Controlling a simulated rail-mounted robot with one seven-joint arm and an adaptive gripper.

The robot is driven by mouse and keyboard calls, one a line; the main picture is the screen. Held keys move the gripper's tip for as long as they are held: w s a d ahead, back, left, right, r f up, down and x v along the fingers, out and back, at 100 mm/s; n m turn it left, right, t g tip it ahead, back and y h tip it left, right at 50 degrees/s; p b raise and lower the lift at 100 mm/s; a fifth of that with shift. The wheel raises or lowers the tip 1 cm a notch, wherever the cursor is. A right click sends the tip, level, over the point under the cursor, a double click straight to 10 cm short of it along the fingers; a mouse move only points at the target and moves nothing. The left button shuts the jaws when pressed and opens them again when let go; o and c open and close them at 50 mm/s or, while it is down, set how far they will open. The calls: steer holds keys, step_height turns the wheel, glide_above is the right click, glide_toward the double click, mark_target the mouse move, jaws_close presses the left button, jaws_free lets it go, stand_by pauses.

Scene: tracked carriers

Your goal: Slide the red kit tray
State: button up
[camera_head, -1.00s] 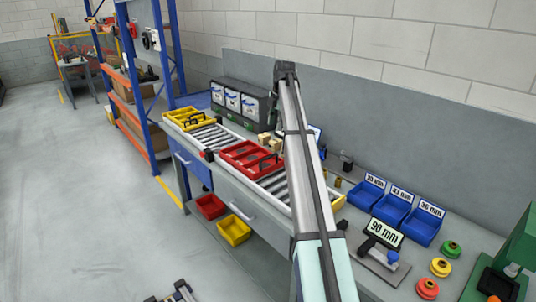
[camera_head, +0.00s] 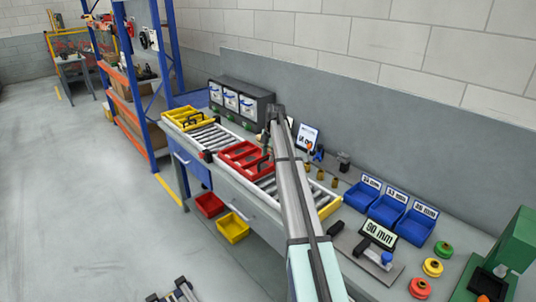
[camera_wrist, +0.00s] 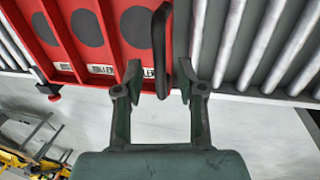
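The red kit tray (camera_head: 232,165) sits on the roller conveyor (camera_head: 207,138) on the bench in the head view. In the wrist view the tray (camera_wrist: 65,50) fills the upper left, with round grey spots and white labels along its edge. Its black handle (camera_wrist: 160,45) stands up at the tray's right side. My gripper (camera_wrist: 160,75) is open, with one finger on each side of the handle. A gap shows on the left; I cannot tell whether the right fingertip touches. In the head view my arm partly hides the gripper and the tray's right end.
A yellow tray (camera_head: 178,113) sits farther along the conveyor, with bare rollers between. Blue bins (camera_head: 386,209) with labels stand at the right. A dark cabinet (camera_head: 240,100) stands behind the conveyor. A red bin (camera_head: 209,204) and a yellow bin (camera_head: 232,229) are below the bench front.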

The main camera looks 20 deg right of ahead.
steer(key=shift+f, duration=0.2)
jaws_close()
